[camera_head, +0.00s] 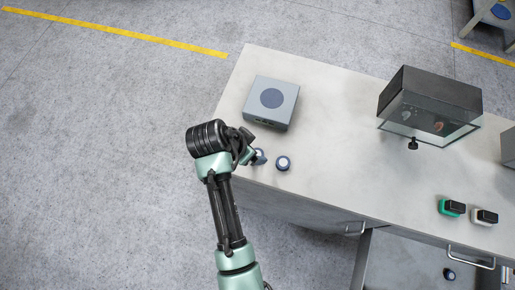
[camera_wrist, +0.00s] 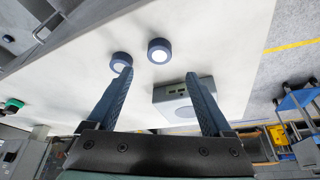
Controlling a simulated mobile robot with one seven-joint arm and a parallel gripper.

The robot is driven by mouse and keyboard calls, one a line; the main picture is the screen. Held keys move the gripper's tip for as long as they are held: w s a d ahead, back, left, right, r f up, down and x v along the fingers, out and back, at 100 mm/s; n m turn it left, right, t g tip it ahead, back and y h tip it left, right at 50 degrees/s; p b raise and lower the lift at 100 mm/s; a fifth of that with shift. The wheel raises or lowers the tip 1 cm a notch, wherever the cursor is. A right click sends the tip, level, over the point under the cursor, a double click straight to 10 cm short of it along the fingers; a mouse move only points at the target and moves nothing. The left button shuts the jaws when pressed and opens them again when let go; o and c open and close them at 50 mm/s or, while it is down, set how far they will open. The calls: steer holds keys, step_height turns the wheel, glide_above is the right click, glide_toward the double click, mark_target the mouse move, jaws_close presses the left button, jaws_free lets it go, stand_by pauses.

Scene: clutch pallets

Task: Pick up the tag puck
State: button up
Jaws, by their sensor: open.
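Two small dark blue pucks with pale round tops stand on the light worktop near its front left corner. I cannot tell which is the tag puck. The left puck (camera_head: 261,156) is partly hidden by my gripper (camera_head: 250,149); the right puck (camera_head: 283,163) stands clear. In the wrist view, one puck (camera_wrist: 159,50) shows beyond the gap between the fingers, and the other puck (camera_wrist: 121,62) shows by the left fingertip, partly covered by it. My gripper (camera_wrist: 158,76) is open, with nothing between its fingers.
A grey box with a blue disc (camera_head: 283,89) stands behind the pucks. A dark-topped glass case (camera_head: 430,105) stands at the back right. A drawer (camera_head: 410,263) is open below. The worktop's middle is clear.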

steer(key=x, duration=0.1)
steer(key=p+x, duration=0.1)
steer(key=x, duration=0.1)
steer(key=s+x, duration=0.1)
steer(key=x, duration=0.1)
steer(key=shift+a+f, duration=0.2)
steer(key=shift+a, duration=0.05)
steer(key=shift+w+d+f, duration=0.1)
steer(key=shift+w+f, duration=0.15)
steer(key=shift+f, duration=0.3)
jaws_close()
